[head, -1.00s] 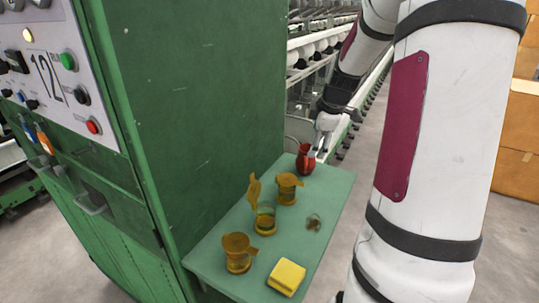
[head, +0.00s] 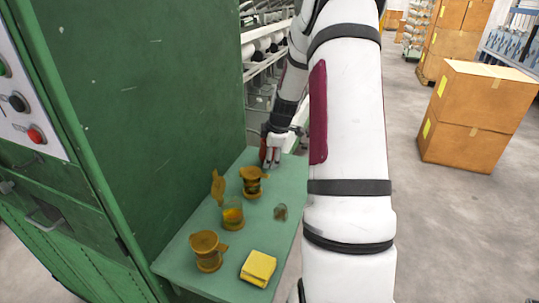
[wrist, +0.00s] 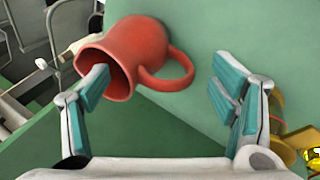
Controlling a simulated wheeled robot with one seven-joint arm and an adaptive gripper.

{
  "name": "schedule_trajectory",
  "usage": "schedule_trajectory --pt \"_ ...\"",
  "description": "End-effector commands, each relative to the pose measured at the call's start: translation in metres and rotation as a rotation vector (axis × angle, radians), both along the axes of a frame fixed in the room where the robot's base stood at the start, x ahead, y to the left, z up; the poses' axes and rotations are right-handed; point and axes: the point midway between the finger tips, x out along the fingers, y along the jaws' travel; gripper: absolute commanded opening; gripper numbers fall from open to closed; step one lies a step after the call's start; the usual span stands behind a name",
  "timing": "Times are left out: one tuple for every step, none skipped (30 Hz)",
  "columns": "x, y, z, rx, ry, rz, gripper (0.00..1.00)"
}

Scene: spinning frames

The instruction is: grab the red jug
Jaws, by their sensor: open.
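The red jug (wrist: 150,45) has a round body, a wide mouth and a loop handle in the wrist view. It stands at the far end of the green table (head: 180,266). In the head view the jug (head: 264,157) is mostly hidden by my gripper (head: 271,148). My gripper (wrist: 160,75) is open in the wrist view, with teal pads. The left finger overlaps the jug's mouth; I cannot tell whether it is inside or in front. The handle lies between the fingers, and the right finger is apart from the jug.
Cardboard boxes (head: 475,115) stand at right on open floor.

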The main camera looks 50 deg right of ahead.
Motion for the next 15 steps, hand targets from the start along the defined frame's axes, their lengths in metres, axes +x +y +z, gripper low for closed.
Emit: schedule_trajectory --pt "0.0023 -0.0003 -0.0064 0.003 0.002 0.001 0.79" --pt "0.0035 -0.0007 -0.0092 0.003 0.002 0.001 0.79" --pt "0.0048 -0.0012 -0.0117 0.002 0.001 0.001 0.79" --pt "0.0057 -0.0017 -0.0128 0.002 0.0 0.0 0.79" --pt "0.0062 -0.0022 -0.0136 0.001 -0.001 0.0 0.79" --pt "0.0066 -0.0026 -0.0142 0.001 -0.001 0.0 0.79" --pt "0.0067 -0.0026 -0.0144 0.0 -0.002 -0.001 0.79" --pt "0.0067 -0.0027 -0.0144 0.0 -0.001 -0.001 0.79" --pt "0.0067 -0.0027 -0.0143 0.0 -0.001 -0.001 0.79" --pt "0.0065 -0.0026 -0.0143 0.0 -0.001 -0.001 0.79" --pt "0.0065 -0.0026 -0.0143 0.0 -0.001 -0.001 0.79" --pt "0.0065 -0.0026 -0.0143 0.0 0.0 -0.001 0.77" --pt "0.0065 -0.0026 -0.0143 0.0 0.0 -0.001 0.7" --pt "0.0065 -0.0026 -0.0143 0.001 -0.001 0.0 0.63" --pt "0.0064 -0.0025 -0.0143 0.0 0.0 -0.001 0.54"
